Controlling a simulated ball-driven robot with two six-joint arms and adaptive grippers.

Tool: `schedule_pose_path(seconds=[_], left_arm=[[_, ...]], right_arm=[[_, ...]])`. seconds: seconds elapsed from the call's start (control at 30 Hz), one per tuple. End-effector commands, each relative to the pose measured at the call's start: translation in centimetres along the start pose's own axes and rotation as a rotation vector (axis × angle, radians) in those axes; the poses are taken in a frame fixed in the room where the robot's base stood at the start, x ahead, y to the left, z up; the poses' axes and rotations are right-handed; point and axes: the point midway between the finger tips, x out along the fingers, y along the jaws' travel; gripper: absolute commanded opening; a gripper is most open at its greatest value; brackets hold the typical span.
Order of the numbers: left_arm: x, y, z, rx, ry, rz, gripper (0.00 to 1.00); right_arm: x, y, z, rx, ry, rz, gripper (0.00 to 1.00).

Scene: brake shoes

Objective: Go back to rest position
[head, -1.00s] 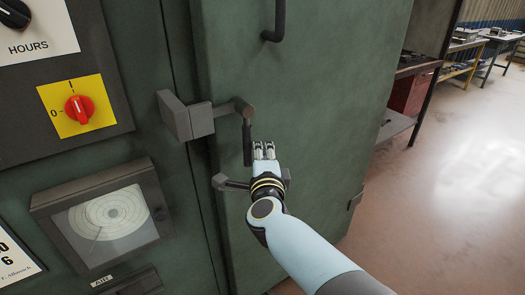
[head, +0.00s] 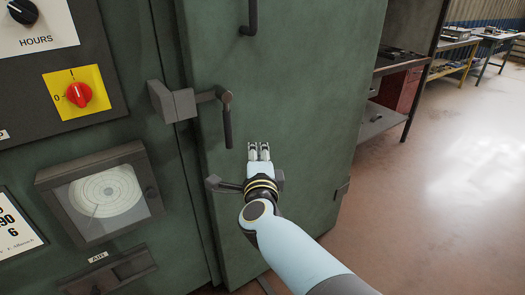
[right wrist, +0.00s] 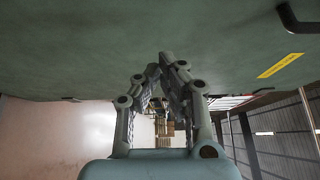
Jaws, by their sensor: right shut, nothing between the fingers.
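My right gripper (head: 259,152) is in the middle of the head view, in front of the green door (head: 300,90). Its fingers are shut with nothing between them. It is a little to the right of the dark latch handle (head: 227,122) and apart from it. The right wrist view shows the same fingers (right wrist: 160,70) closed together near the green door surface (right wrist: 100,45). My left gripper is not in view.
A panel with a red switch (head: 79,94) and a chart recorder (head: 106,194) are at the left. A door handle (head: 250,18) is above. Shelves (head: 380,122) stand behind the door. Open floor (head: 440,200) lies at the right.

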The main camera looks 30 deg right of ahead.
Motion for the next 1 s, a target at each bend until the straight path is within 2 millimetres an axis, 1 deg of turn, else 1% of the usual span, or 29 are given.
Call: schedule_pose_path(seconds=[0.1, 0.2, 0.27, 0.4, 0.5, 0.57, 0.63, 0.67, 0.77, 0.8, 0.87, 0.9, 0.97, 1.0], left_arm=[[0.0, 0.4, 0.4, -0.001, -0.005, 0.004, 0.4], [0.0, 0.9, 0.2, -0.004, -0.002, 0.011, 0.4], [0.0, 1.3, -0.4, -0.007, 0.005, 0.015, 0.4], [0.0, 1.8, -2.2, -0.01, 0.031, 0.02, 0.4], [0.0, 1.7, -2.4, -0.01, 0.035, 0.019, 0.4], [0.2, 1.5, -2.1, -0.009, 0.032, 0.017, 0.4], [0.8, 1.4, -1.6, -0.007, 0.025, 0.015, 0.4], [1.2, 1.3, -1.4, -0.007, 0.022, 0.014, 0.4], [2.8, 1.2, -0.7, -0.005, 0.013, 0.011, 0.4], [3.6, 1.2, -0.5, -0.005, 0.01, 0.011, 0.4], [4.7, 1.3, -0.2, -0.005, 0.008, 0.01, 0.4], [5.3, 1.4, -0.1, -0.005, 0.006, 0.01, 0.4], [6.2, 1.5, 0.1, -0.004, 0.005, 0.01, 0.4], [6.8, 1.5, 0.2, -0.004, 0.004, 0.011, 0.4]], right_arm=[[0.0, -0.1, 0.2, 0.001, -0.001, -0.001, 0.0], [0.0, -0.1, 0.2, 0.0, -0.001, -0.001, 0.0], [0.0, -0.1, 0.1, 0.0, -0.001, -0.001, 0.0], [0.0, -0.1, 0.1, 0.0, -0.001, -0.001, 0.0], [0.0, 0.0, 0.1, 0.0, -0.001, -0.001, 0.0], [-0.1, 0.3, 0.1, -0.001, 0.0, 0.002, 0.0], [-0.6, 1.7, -0.5, -0.011, 0.001, 0.014, 0.0], [-0.9, 2.7, -0.9, -0.02, 0.001, 0.023, 0.0], [-2.7, 8.0, -3.0, -0.086, -0.004, 0.075, 0.0], [-3.8, 10.8, -4.0, -0.135, -0.016, 0.104, 0.0], [-5.6, 15.3, -5.2, -0.234, -0.058, 0.157, 0.0], [-7.0, 18.3, -6.1, -0.309, -0.094, 0.195, 0.0], [-9.3, 22.7, -7.2, -0.426, -0.159, 0.254, 0.0], [-10.9, 25.5, -8.1, -0.504, -0.205, 0.295, 0.0]])
